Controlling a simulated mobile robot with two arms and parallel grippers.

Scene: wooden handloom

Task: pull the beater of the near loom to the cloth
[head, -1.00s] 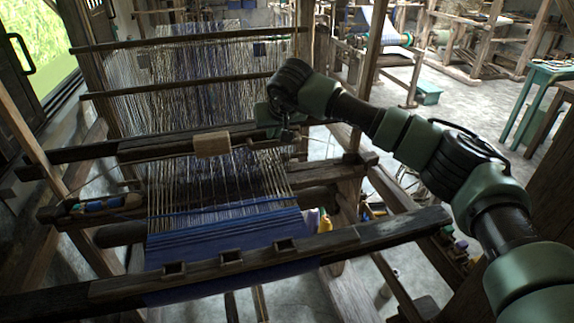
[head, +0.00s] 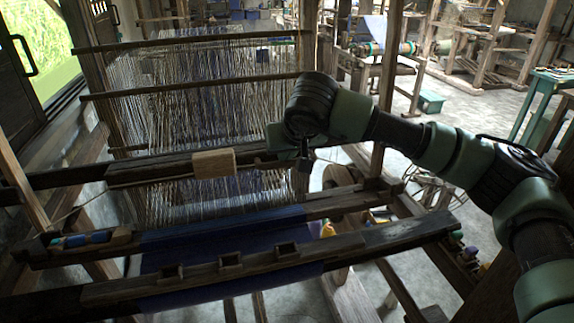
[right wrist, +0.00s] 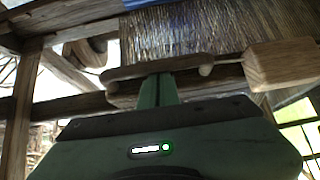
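The beater of the near loom is a dark wooden frame. My right gripper (head: 303,160) is at the right part of the upper bar, right of the block. In the right wrist view its green fingers (right wrist: 157,90) meet a short wooden rail (right wrist: 155,69) on the beater and look closed on it; the tips are partly hidden. The block (right wrist: 283,66) shows to their right. My left gripper is out of view.
The front beam (head: 365,244), with square sockets, crosses in front of the cloth. Warp threads (head: 200,95) stretch behind the beater. A wooden post (head: 388,60) stands behind my right arm.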

